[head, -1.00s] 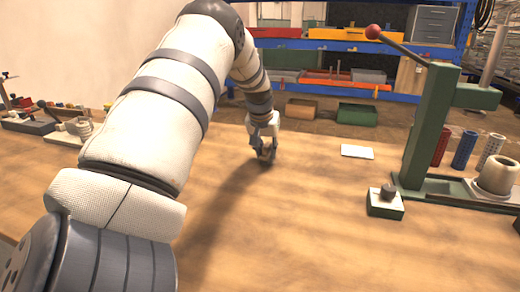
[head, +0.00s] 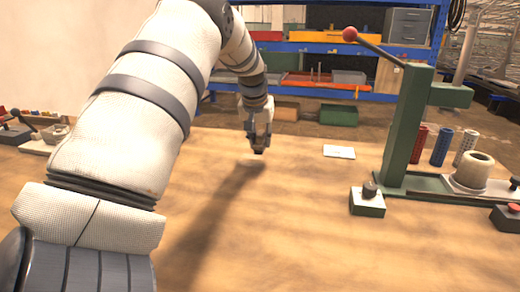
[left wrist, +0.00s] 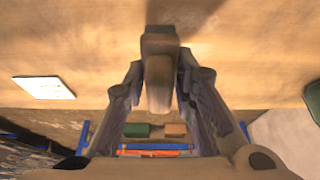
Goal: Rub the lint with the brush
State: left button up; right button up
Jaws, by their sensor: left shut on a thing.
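My left gripper (head: 258,142) is over the far part of the wooden table, pointing down. It is shut on a brown block-like thing, which I take to be the brush (left wrist: 159,70); it sits between the two fingers in the left wrist view. In the head view only a small dark end of the brush (head: 259,151) shows below the fingertips, just above or at the table; I cannot tell if it touches. A faint pale patch (head: 247,162) lies on the table just below and left of it; I cannot tell if this is the lint. My right gripper is not in view.
A white card (head: 339,151) lies right of the gripper, also in the left wrist view (left wrist: 43,88). A green lever press (head: 408,130) and a small green-based block (head: 367,199) stand at the right. Blue shelving (head: 330,60) is behind. The table's middle is clear.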

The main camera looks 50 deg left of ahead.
aim_at(261, 131)
pick_arm(q)
jog(key=shift+r, duration=0.55)
jog(key=shift+r, duration=1.45)
